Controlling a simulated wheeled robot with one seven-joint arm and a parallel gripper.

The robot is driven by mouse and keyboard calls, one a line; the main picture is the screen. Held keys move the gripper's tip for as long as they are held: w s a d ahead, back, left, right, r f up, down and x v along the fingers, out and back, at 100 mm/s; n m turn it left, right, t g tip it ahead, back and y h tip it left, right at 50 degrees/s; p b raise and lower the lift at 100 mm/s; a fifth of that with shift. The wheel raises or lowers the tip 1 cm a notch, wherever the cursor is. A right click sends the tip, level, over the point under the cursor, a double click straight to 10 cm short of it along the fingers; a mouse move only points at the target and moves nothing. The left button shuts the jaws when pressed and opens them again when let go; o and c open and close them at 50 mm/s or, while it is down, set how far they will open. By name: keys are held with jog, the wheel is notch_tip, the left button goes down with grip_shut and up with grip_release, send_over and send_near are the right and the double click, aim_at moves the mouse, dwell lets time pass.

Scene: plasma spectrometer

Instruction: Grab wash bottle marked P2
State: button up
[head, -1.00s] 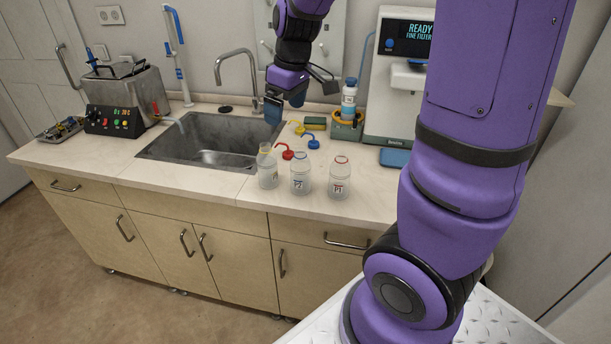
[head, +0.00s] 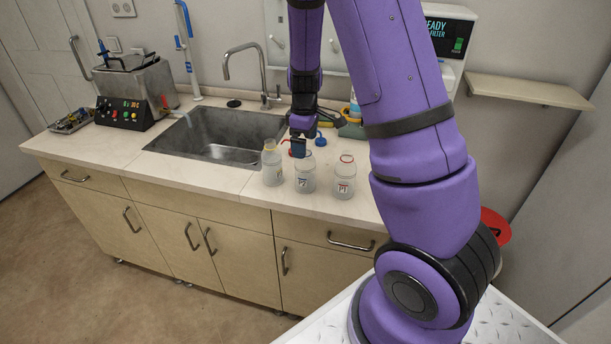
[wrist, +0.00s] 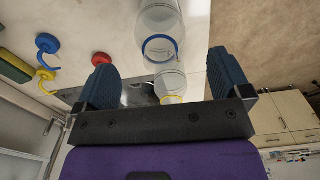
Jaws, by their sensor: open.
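Three clear, capless bottles stand upright near the front of the counter. The left one has a yellow neck ring (head: 272,166), the middle one a blue ring (head: 304,180), the right one a red ring (head: 344,180). The middle and right ones carry dark markings too small to read surely, so I cannot tell which is P2. My gripper (head: 299,150) is open and empty, just above and behind the middle bottle. In the wrist view, the blue-ringed bottle (wrist: 160,22) and the yellow-ringed bottle (wrist: 171,84) show in the gap between my fingers (wrist: 163,62).
A sink (head: 215,138) lies left of the bottles. Red (wrist: 101,58), blue (wrist: 47,43) and yellow (wrist: 47,75) caps with bent spouts lie on the counter behind the bottles. A steel bath unit (head: 137,90) stands at the far left. The counter front left of the bottles is clear.

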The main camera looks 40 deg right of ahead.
aim_at(305, 168)
jog(key=shift+f, duration=2.9)
jog(key=c, duration=1.4)
